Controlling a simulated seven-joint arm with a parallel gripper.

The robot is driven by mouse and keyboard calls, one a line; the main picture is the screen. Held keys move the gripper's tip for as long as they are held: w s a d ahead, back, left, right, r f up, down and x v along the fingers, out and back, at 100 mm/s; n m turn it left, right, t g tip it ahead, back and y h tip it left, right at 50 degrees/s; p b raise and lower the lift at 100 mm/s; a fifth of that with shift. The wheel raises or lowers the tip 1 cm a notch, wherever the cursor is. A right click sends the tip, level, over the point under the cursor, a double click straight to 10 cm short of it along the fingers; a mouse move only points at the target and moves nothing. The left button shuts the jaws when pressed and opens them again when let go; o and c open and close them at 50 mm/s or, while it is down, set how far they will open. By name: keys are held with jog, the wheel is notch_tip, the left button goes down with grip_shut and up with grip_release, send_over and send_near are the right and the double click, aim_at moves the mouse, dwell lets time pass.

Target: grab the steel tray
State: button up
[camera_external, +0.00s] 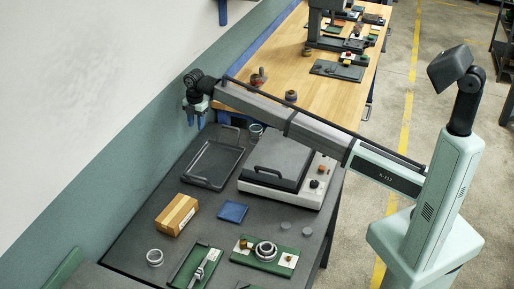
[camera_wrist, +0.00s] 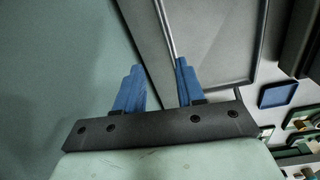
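The steel tray (camera_external: 212,164) is a dark grey, shallow rectangular tray with a raised rim and a handle at each end. It lies flat on the dark bench near the wall and looks empty. My gripper (camera_external: 195,121) is above the bench, by the wall and beyond the far left side of the tray, apart from it. In the wrist view my gripper (camera_wrist: 157,67) has its two blue fingers spread with nothing between them. The tray (camera_wrist: 222,40) shows there behind and right of the fingers, its light rim edge running close to the right finger.
A grey-lidded machine (camera_external: 276,168) stands right of the tray, with a cup (camera_external: 256,131) near its far corner. A cardboard box (camera_external: 176,214) and a blue square dish (camera_external: 232,212) lie nearer. The wall (camera_external: 120,140) is close on the left.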

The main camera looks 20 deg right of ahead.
jog(key=s+a+n, duration=0.1)
jog(key=s+a, duration=0.2)
jog(key=a, duration=0.1)
send_over(195, 157)
jog(key=shift+h, duration=0.3)
jog(key=f, duration=0.8)
jog(key=shift+w+a+f, duration=0.1)
jog(key=shift+w+a, duration=0.15)
jog(key=shift+s+d+f, duration=0.1)
jog(key=shift+d+f, duration=0.05)
jog(key=shift+f, duration=1.15)
jog(key=shift+d+f, duration=0.1)
jog(key=shift+f, duration=1.2)
grip_shut()
jog(key=shift+r, duration=0.1)
